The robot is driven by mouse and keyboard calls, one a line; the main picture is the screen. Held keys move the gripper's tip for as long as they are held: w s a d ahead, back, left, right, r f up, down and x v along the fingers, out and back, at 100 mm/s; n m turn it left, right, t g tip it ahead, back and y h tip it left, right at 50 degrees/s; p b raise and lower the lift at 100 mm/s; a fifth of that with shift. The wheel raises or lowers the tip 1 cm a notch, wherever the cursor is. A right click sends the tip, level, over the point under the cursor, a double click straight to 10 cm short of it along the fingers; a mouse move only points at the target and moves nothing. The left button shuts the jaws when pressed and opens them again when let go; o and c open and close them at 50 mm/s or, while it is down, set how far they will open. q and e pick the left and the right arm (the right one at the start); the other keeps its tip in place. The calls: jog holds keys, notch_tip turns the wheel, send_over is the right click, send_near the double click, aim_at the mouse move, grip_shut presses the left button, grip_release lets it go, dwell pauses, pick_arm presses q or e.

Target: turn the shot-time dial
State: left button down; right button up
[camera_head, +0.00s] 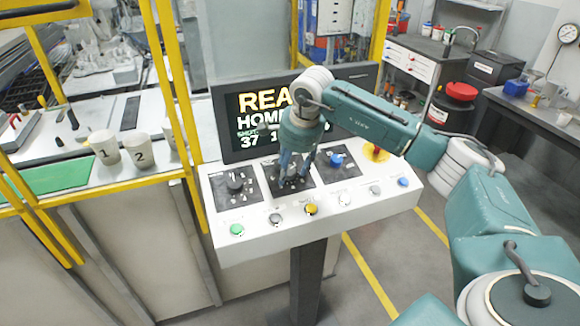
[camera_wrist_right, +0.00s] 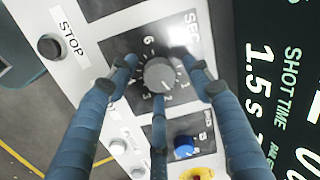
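The shot-time dial appears to be the grey round knob (camera_wrist_right: 160,73) in the right wrist view, on a black plate marked SEC with numbers around it. My right gripper (camera_wrist_right: 158,76) has three blue fingers spread around this knob, with gaps visible at the sides; I cannot tell whether the lower fingertip touches it. In the head view the right gripper (camera_head: 293,172) points down over the middle plate of the sloped white panel (camera_head: 330,211) and hides most of the dial. The screen (camera_wrist_right: 280,95) reads SHOT TIME 1.5 s in the wrist view. My left gripper is not in view.
A black knob (camera_head: 235,183) is left of the gripper, and a blue knob (camera_head: 337,160) and a yellow-and-red button (camera_head: 376,152) are right. Several buttons, including a green one (camera_head: 237,230), line the front edge. The monitor (camera_head: 240,125) stands close behind.

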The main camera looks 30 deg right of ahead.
jog(key=c, duration=1)
jog(key=shift+n, duration=0.3)
jog(key=shift+n+b, duration=0.3)
jog(key=shift+n, duration=0.3)
jog(key=n, duration=0.5)
jog(key=shift+w+r+b, duration=0.15)
jog(key=shift+b, duration=0.2)
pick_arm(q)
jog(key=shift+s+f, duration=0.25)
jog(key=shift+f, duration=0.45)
pick_arm(e)
jog(key=n, duration=0.6)
jog(key=shift+g, duration=0.4)
jog(key=shift+c, duration=0.2)
jog(key=shift+n, duration=0.4)
jog(key=shift+w+r, duration=0.1)
